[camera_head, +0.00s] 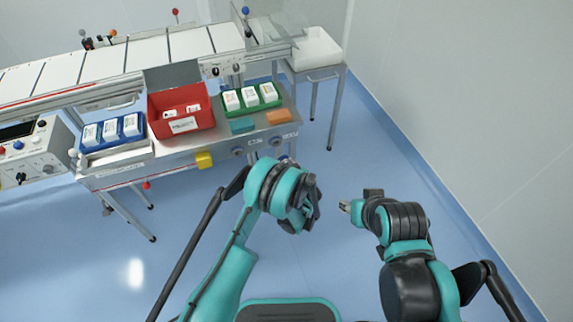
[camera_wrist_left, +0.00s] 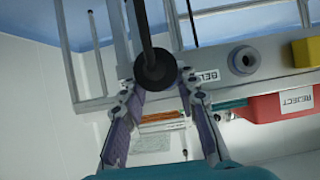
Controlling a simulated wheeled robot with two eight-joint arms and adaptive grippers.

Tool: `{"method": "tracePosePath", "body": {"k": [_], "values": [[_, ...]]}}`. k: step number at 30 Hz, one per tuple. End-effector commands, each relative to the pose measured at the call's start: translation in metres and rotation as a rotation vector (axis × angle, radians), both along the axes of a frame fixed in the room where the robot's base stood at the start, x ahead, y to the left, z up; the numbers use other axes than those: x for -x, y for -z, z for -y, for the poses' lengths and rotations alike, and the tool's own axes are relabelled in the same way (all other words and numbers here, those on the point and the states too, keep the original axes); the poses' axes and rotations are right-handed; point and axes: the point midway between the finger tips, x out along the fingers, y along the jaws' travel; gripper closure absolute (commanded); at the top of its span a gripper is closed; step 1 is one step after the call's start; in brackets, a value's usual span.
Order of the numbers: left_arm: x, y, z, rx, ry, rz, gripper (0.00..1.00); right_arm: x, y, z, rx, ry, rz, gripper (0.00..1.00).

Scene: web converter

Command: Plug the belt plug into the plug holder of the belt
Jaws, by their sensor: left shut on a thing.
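My left gripper (camera_head: 309,206) is in front of the table's right half. In the left wrist view its two fingers (camera_wrist_left: 160,85) are shut on the black belt plug (camera_wrist_left: 155,69), a round dark body with a dark cable. The plug is beside the label reading BEL (camera_wrist_left: 208,76) and covers the panel behind it. In the head view a round holder (camera_head: 277,141) sits right of that label. I cannot tell whether the plug touches this holder. My right gripper (camera_head: 345,207) is at the right, away from the table; its finger opening is unclear.
Another grey round holder (camera_wrist_left: 243,60) is on the panel, beside a yellow box (camera_wrist_left: 306,48). A red reject bin (camera_head: 196,121), a blue tray (camera_head: 88,143) and a green tray (camera_head: 226,112) stand on the table. The floor at the right is clear.

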Motion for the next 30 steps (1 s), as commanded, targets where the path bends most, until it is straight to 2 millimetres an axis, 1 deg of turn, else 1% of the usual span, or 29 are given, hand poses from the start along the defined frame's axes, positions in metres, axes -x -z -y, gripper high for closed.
{"method": "tracePosePath", "body": {"k": [5,18,24,30], "values": [[-0.007,0.000,-0.003,0.000,-0.001,0.000,1.00,0.000,0.000,0.000,0.000,0.000,0.000,0.60],[-0.044,0.000,-0.015,0.000,-0.002,0.000,1.00,0.000,0.000,0.000,0.000,0.000,0.000,0.60],[-0.052,0.000,-0.017,0.001,0.000,0.000,1.00,0.000,0.000,0.000,0.000,0.000,0.000,0.60],[-0.054,0.000,-0.017,0.000,0.000,0.000,1.00,0.000,0.000,0.000,0.000,0.000,0.000,0.60]]}}
